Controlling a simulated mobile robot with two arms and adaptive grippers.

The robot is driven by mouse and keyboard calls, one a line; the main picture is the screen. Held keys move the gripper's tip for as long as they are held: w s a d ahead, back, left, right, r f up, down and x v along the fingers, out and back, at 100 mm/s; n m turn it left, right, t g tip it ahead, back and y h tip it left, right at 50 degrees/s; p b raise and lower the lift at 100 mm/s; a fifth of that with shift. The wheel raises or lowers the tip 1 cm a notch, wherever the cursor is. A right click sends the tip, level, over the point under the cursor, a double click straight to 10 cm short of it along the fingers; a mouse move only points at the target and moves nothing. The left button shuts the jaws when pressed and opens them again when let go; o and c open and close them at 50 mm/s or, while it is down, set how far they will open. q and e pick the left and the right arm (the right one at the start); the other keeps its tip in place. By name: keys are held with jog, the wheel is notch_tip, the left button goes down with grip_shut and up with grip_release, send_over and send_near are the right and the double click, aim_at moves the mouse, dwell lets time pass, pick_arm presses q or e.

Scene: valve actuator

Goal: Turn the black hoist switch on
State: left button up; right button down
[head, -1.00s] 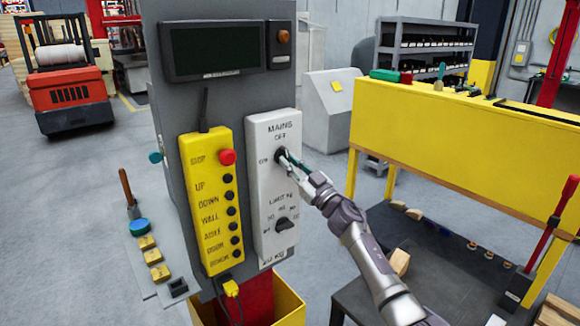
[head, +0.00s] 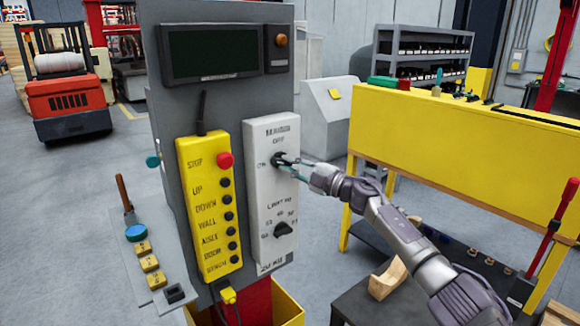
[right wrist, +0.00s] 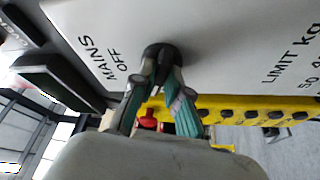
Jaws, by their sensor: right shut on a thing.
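The black MAINS switch (head: 279,159) is a round knob near the top of a white panel (head: 255,190), with OFF printed above it and ON to its left. My right gripper (head: 288,161) reaches it from the right, its fingers closed around the knob. In the right wrist view the knob (right wrist: 160,54) sits between the teal-padded fingertips (right wrist: 160,70), near the OFF label. The fingers partly hide the knob, so I cannot tell which way it points. My left gripper is not in view.
A second black knob (head: 283,230), marked LIMIT KG, sits lower on the same panel. A yellow button pendant (head: 209,205) with a red stop button hangs to its left, and a dark display (head: 213,51) is above. A yellow workbench (head: 450,150) stands to the right.

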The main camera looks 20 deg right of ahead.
jog(key=shift+n+g+h+p, duration=0.4)
jog(key=shift+n+g, duration=0.3)
jog(key=shift+n, duration=1.3)
jog(key=c, duration=1.2)
grip_release()
jog(key=shift+o, duration=0.2)
jog(key=shift+r, duration=0.1)
jog(key=shift+s+d, duration=0.1)
jog(key=shift+d, duration=0.05)
jog(key=v, duration=1.1)
jog(key=shift+s+d, duration=0.25)
